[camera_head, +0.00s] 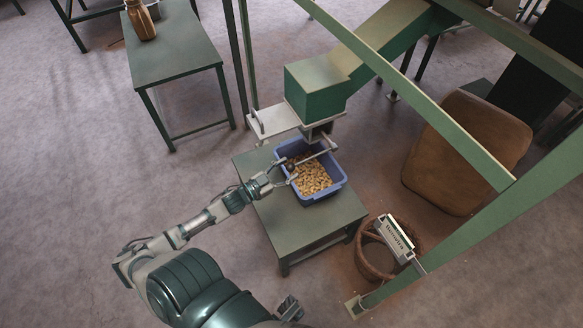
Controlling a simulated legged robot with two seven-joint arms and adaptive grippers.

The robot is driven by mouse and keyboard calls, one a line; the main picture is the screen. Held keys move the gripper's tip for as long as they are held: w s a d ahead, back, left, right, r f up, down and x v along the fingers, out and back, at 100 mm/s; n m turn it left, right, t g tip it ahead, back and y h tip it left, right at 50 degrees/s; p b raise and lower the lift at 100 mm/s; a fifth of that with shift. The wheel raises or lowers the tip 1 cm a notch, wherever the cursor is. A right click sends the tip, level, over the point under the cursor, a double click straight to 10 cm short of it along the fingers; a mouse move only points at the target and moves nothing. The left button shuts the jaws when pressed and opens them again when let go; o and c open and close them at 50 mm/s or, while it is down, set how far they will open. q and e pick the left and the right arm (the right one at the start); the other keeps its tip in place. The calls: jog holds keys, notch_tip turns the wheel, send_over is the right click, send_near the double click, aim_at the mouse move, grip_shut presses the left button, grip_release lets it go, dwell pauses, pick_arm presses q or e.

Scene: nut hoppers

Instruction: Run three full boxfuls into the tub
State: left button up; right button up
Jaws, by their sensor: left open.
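A blue box (332,187) stands on a small green table (292,225), under the spout of the green hopper (318,88). Light brown nuts (312,178) lie in it, covering what I can see of its inside. My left gripper (310,163) is open, with its fingers spread over the left and far part of the box. I cannot tell whether they touch it. A round brown tub (366,262) stands on the floor to the right of the table, partly hidden by a white sign. A dark part at the bottom edge looks like my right gripper (290,308); its jaws are unclear.
A large brown sack-like thing (468,150) stands at the right. A green bench (175,50) with a brown jar (140,20) is back left. The left floor is clear.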

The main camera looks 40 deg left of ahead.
aim_at(312, 158)
pick_arm(q)
jog(key=shift+x, duration=1.05)
pick_arm(e)
jog(key=shift+r, duration=0.5)
pick_arm(q)
jog(key=shift+c, duration=0.2)
grip_shut()
pick_arm(e)
jog(key=shift+r, duration=0.1)
